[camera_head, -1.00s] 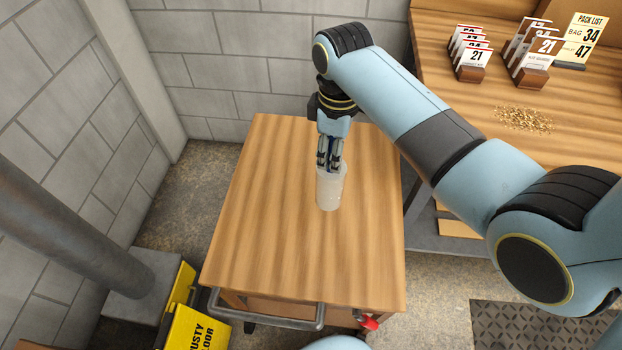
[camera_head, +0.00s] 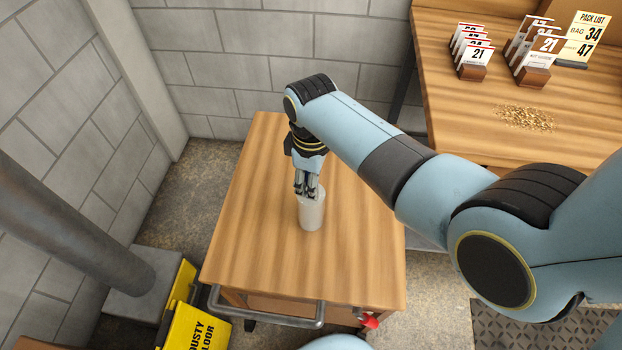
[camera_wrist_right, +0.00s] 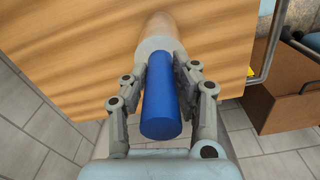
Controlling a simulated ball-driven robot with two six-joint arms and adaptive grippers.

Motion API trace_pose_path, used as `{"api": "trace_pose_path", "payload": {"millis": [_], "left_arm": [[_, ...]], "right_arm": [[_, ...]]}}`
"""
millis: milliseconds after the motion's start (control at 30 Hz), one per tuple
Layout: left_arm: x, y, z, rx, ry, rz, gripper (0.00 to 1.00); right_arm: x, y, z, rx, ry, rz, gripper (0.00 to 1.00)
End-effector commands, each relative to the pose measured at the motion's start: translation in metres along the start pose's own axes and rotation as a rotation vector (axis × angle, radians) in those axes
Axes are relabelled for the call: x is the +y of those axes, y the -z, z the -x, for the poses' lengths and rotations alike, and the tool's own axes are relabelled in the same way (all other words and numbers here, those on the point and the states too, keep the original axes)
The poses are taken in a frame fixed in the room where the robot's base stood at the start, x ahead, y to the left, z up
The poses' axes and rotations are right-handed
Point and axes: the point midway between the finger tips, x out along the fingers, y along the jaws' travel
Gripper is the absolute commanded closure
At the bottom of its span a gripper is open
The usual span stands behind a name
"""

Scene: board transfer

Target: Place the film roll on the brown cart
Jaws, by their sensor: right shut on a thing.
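The film roll (camera_head: 312,213) is a pale, whitish cylinder, upright over the middle of the brown cart's wooden top (camera_head: 250,240). In the right wrist view the film roll (camera_wrist_right: 160,38) shows its pale body beyond a blue core (camera_wrist_right: 160,110). My right gripper (camera_head: 307,190) is above the roll, its fingers shut on the blue core from both sides. I cannot tell whether the roll's lower end touches the cart top. My left gripper is not in view.
A wooden workbench (camera_head: 460,125) with card holders (camera_head: 473,70) and a pile of small bits (camera_head: 525,118) stands at the right. A yellow floor sign (camera_head: 195,325) and a grey post (camera_head: 75,230) are at the left. The cart top around the roll is clear.

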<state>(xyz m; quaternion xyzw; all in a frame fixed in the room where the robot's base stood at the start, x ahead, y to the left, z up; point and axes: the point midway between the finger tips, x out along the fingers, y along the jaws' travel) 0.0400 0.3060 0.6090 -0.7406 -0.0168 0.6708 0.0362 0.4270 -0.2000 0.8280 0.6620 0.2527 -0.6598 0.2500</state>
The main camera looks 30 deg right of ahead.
Motion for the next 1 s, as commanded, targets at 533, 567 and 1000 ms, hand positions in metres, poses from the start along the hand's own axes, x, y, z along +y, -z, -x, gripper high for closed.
{"api": "trace_pose_path", "payload": {"millis": [533,567,1000], "left_arm": [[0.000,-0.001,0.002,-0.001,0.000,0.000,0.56],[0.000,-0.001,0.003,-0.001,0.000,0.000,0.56],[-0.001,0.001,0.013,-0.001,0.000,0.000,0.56]], "right_arm": [[0.000,0.000,0.005,0.002,-0.001,0.000,0.49],[0.000,0.001,0.008,0.002,-0.001,0.000,0.49],[0.001,0.001,0.099,0.003,-0.003,-0.001,0.49]]}}
